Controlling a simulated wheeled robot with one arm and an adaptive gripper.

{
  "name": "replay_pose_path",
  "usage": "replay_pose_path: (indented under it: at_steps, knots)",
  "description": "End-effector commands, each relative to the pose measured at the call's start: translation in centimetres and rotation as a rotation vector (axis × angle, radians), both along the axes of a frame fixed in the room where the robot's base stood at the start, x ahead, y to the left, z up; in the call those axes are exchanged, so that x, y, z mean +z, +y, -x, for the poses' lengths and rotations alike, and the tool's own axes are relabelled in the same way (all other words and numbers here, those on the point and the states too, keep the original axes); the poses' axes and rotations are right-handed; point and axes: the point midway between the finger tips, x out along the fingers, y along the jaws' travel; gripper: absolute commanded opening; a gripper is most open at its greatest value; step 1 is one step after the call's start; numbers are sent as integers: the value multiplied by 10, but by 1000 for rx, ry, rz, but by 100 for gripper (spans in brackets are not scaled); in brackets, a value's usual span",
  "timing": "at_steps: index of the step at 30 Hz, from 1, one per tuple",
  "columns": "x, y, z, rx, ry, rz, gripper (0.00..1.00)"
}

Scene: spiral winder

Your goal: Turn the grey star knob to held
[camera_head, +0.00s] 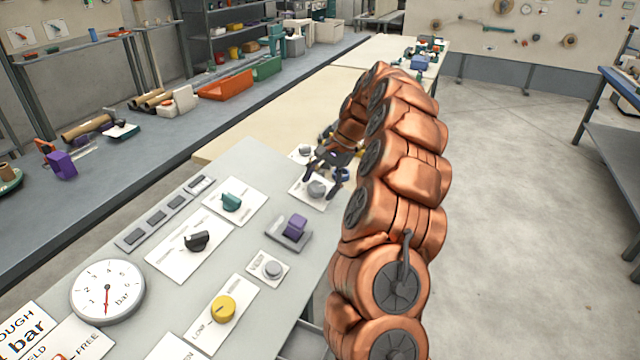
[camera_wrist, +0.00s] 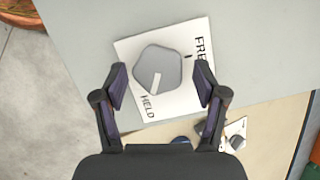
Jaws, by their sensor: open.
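The grey star knob (camera_wrist: 160,63) sits on a white plate (camera_wrist: 128,50) printed FREE and HELD in the wrist view. Its white pointer line lies on the side towards the HELD word. My gripper (camera_wrist: 161,84) is open. Its two fingers stand on either side of the knob, with gaps visible between fingertips and knob. In the head view the knob (camera_head: 318,188) sits near the right edge of the grey panel, with my gripper (camera_head: 330,172) over it and partly covering its plate.
The grey panel also bears a purple knob (camera_head: 296,225), a round grey button (camera_head: 271,269), a yellow knob (camera_head: 222,308), a black knob (camera_head: 197,240), a green knob (camera_head: 231,201) and a pressure gauge (camera_head: 107,292). Another small grey control (camera_head: 305,150) lies just beyond my gripper.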

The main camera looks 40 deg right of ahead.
Motion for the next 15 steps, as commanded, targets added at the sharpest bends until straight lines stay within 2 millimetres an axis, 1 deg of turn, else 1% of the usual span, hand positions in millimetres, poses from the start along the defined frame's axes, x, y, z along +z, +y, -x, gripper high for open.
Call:
replay_pose_path:
  at_steps: [5,15]
  knots:
    - [8,-5,0,-2,-3,3,71]
    - [43,-22,6,-2,-2,3,71]
